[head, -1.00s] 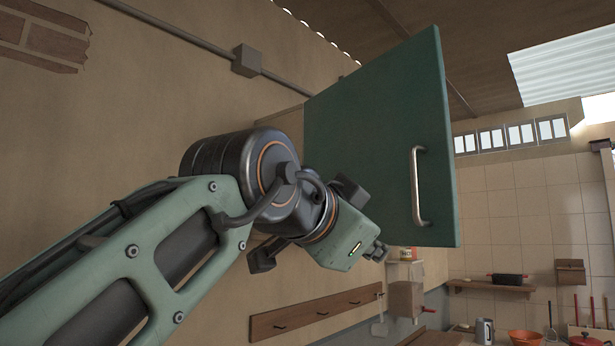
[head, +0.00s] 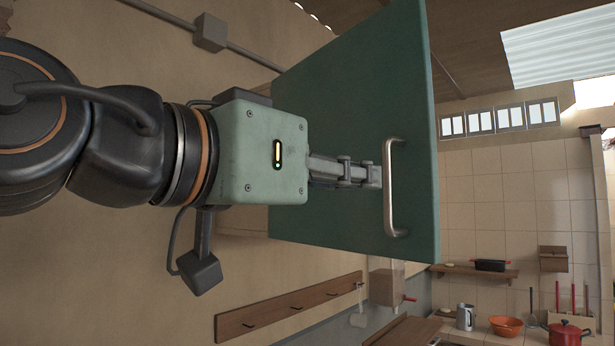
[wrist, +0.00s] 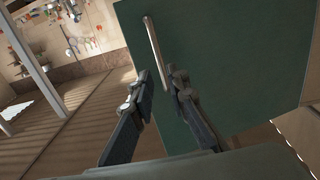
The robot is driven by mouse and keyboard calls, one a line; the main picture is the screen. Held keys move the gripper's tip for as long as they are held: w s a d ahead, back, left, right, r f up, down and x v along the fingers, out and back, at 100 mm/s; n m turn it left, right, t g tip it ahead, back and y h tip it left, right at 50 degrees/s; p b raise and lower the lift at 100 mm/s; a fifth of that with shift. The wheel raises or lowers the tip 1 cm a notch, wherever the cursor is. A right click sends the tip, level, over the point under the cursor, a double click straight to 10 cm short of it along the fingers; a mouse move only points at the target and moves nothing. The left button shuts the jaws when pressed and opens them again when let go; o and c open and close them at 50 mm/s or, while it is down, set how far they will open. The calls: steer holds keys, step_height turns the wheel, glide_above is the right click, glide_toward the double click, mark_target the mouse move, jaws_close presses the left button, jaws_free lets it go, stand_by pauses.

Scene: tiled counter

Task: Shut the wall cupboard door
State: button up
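The wall cupboard door (head: 340,90) is a dark green panel standing open, out from the wall. Its silver bar handle (head: 391,190) runs upright near the free edge. My gripper (head: 374,175) is in front of the door, its fingertips just left of the handle in the head view. The handle (wrist: 153,42) shows just beyond the fingertips there. I cannot tell whether a finger touches the door. The cupboard's inside is hidden.
A wooden peg rail (head: 290,305) is on the wall below. A conduit box (head: 210,33) is on the wall above left. The space right of the door is free.

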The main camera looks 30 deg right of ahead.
mark_target(386, 181)
steer(key=p+x, duration=0.1)
steer(key=x, duration=0.7)
steer(key=shift+p, duration=0.35)
steer(key=shift+c, duration=0.2)
jaws_close()
steer(key=shift+d, duration=0.25)
